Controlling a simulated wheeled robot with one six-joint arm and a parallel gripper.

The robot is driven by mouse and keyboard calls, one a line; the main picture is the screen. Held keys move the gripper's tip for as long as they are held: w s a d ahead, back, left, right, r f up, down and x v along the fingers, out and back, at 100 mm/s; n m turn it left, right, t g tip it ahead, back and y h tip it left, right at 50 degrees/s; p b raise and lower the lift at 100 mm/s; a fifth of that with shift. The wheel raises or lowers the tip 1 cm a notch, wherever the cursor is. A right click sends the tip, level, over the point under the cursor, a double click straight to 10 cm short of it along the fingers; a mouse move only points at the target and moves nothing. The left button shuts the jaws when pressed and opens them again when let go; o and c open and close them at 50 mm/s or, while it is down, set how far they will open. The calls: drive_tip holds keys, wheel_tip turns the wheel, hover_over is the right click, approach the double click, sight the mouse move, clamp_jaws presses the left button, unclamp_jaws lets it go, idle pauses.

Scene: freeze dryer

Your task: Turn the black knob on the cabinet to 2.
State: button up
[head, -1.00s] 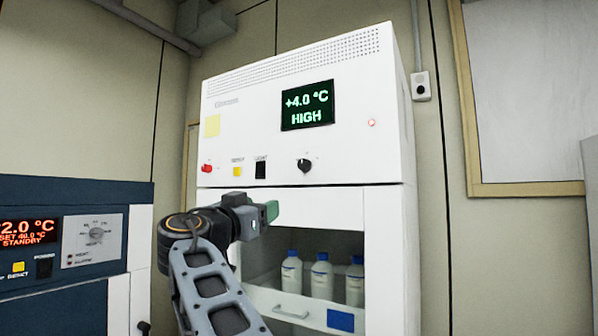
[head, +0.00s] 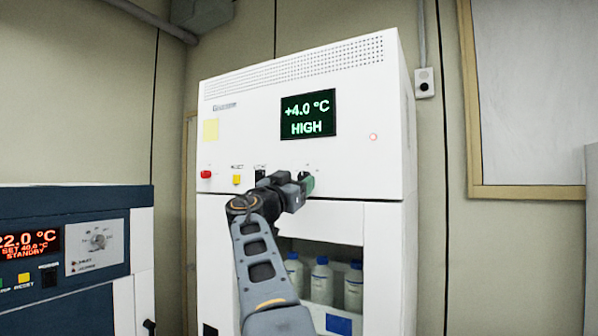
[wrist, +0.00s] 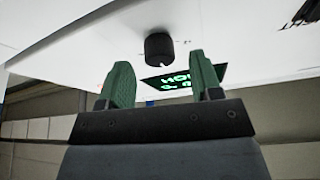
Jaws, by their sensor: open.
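The white cabinet (head: 350,80) stands ahead, with a green display (head: 308,115) reading +4.0 °C HIGH. The black knob (wrist: 159,47) shows in the wrist view on the white panel, above and between my fingertips. My gripper (head: 307,184) is open, with green finger pads, in front of the knob's place on the panel. In the head view my gripper hides most of the knob, so its setting cannot be read. In the wrist view my gripper (wrist: 166,82) has its two fingers apart with a gap between them. Nothing is held, and I cannot tell whether the fingertips reach beside the knob.
White bottles (head: 321,280) stand in the bay below. A blue unit (head: 75,210) with an orange display stands at the left. Free wall lies to the right.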

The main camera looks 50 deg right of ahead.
drive_tip(key=shift+w+d+r, duration=0.1)
drive_tip(key=shift+d+r, duration=0.05)
drive_tip(key=shift+d, duration=0.3)
drive_tip(key=shift+c, duration=0.2)
drive_tip(key=c, duration=0.9)
